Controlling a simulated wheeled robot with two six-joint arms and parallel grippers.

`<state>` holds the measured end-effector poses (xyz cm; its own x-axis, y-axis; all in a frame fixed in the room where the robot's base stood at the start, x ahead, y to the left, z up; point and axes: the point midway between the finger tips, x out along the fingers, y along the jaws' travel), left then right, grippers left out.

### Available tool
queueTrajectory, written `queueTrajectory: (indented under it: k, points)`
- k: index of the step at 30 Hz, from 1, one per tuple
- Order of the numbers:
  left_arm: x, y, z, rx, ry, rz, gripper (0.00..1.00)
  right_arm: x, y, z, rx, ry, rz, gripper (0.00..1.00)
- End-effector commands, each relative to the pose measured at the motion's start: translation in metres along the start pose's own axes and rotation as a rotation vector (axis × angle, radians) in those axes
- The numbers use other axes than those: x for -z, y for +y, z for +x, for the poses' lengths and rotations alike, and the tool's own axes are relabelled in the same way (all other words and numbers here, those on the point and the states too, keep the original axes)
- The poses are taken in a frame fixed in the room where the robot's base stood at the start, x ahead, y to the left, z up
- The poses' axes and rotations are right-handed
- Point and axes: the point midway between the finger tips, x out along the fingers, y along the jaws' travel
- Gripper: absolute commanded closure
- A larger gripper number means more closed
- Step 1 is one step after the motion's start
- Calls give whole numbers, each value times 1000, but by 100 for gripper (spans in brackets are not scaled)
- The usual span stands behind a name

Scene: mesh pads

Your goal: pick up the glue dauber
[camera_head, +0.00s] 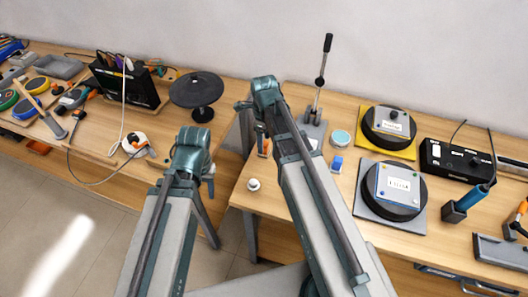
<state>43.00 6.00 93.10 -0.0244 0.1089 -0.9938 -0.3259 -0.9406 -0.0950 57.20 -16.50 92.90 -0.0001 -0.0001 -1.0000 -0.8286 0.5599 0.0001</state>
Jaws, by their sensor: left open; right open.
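I cannot tell for certain which object is the glue dauber. A tool with a blue handle and a dark, thin upper part (480,190) leans out of a dark blue holder (454,212) at the right of the right-hand table; it may be the dauber. A small white round piece (253,184) lies near that table's left front corner. A round jar or tin with a pale teal top (341,137) stands further back. Both my arms rise from the bottom middle and fold at teal elbows.
A black disc on a yellow mat (409,153) and another on a grey mat (361,206) fill the table's middle. A black box (449,158) stands behind. A tall lever stand (321,80) is at the back. The left bench (101,135) is cluttered; a gap separates the tables.

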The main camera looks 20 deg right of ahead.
Motion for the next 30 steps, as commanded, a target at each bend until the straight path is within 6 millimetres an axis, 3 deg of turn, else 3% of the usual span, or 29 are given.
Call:
queueTrajectory:
  k: [1,6,16,28,30]
  points:
    - [1,1,13,0,0,0,50,0,-1,13,0,0,0,28]
    - [2,3,33,0,0,0,50,0,-1,33,0,0,0,28]
    - [2,3,34,0,0,0,50,0,-1,35,0,0,0,28]
    - [2,3,34,0,0,0,50,0,-1,35,0,0,0,100]
    - [2,3,34,0,0,0,50,0,-1,35,0,0,0,100]
